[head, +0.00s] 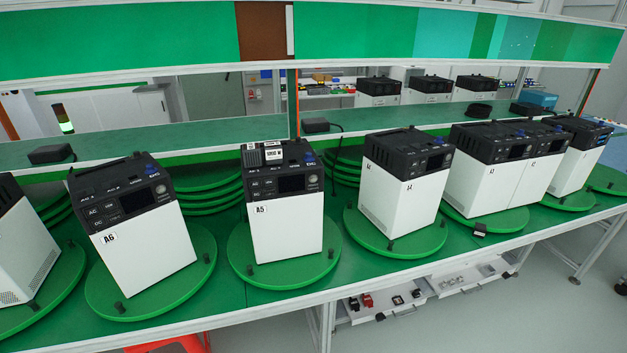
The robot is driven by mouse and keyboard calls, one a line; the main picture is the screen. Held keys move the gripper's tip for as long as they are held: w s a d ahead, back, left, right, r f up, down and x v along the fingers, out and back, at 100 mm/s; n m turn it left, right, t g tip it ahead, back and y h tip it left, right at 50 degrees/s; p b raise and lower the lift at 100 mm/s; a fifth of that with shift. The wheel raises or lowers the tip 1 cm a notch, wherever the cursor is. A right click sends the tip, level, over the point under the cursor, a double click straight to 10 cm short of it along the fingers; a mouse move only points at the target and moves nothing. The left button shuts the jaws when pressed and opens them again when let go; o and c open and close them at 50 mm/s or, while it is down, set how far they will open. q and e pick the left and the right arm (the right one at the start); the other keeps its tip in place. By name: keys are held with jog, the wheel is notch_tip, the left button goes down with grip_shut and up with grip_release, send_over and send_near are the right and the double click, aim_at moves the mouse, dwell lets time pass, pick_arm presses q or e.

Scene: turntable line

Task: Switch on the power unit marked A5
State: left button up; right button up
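The power unit marked A5 (287,229) is a white box with a black top panel. It stands upright on a round green turntable (240,262) in the middle of the bench, its labelled white face turned toward me. Its black panel (290,183) shows a dark screen, several small labelled buttons and a round knob at the right. I cannot tell from the screen whether the unit is on. Neither of my grippers is in view.
Unit A6 (145,250) stands turned on its turntable (195,283) to the left, with another unit (22,250) at the left edge. Several more units, such as one (405,200) right of A5, stand along the green bench. A shelf (200,140) runs behind.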

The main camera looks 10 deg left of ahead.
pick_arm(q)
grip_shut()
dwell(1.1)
